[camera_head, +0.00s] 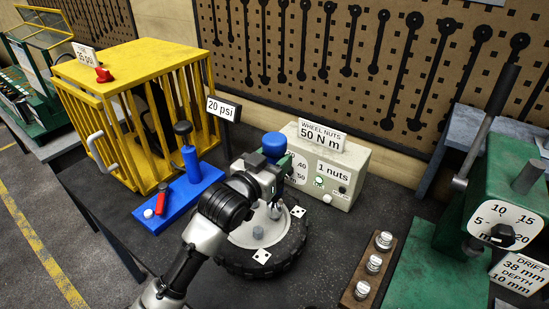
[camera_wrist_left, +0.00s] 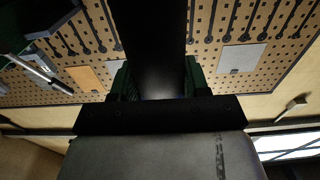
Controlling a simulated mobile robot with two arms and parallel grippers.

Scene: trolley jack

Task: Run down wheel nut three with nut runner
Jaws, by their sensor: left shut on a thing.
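My left gripper (camera_head: 268,172) is over the wheel and is shut on the nut runner (camera_head: 274,144), whose blue cap shows above the jaws. In the left wrist view the runner's black body (camera_wrist_left: 150,45) stands between the two jaws (camera_wrist_left: 152,82). The wheel lies flat, with a black tyre (camera_head: 238,267) and a pale disc (camera_head: 243,236). Dotted white plates (camera_head: 262,257) mark places on it; their dots are too small to read surely. My arm hides part of the wheel, and whether the runner's tip touches a nut cannot be told. My right gripper is out of view.
A controller box (camera_head: 345,165) behind the wheel reads "50 N m" and "1 nuts", with a green light. A wooden rack (camera_head: 370,275) to the right holds silver nuts (camera_head: 384,241). A yellow cage (camera_head: 130,65) and blue stand (camera_head: 183,200) are left; a green press (camera_head: 500,190) is right.

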